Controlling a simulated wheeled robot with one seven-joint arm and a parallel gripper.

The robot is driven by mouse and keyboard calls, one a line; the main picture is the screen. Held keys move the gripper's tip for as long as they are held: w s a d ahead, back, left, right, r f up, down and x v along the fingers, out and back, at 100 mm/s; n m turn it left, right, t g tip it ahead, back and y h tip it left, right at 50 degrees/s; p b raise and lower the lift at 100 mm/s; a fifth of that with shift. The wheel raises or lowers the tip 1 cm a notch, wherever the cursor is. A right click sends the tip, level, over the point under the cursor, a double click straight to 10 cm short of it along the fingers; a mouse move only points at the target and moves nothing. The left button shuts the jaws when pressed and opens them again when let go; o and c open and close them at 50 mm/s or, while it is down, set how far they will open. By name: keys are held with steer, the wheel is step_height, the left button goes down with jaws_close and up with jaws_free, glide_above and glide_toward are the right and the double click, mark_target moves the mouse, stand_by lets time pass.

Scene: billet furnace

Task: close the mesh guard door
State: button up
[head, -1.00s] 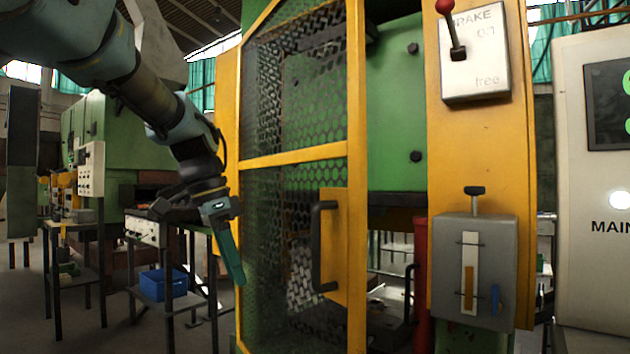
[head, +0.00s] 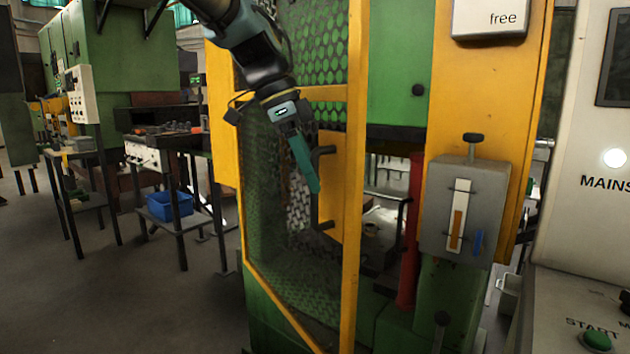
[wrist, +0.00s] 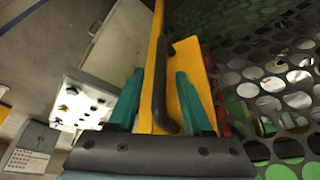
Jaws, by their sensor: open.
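The mesh guard door (head: 355,250) has a yellow frame and dark perforated mesh. It stands open, with a gap between its right edge and the yellow post on the right. Its black bar handle (head: 325,226) sits on a yellow plate, and its middle is partly hidden by my gripper. My gripper (head: 314,188) has teal fingers and is in front of the handle. In the wrist view, the handle (wrist: 164,88) and the door's yellow edge lie between the open fingers of my gripper (wrist: 158,74). I cannot tell whether the fingers touch the handle.
A grey box with a lever (head: 465,210) is on the yellow post (head: 440,90) right of the door. A red cylinder (head: 410,240) stands in the gap. A control console (head: 595,230) is at far right. Tables and a blue bin (head: 168,206) stand left, with clear floor before them.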

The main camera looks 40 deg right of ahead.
steer(key=shift+x, duration=1)
jaws_close()
stand_by(0.8)
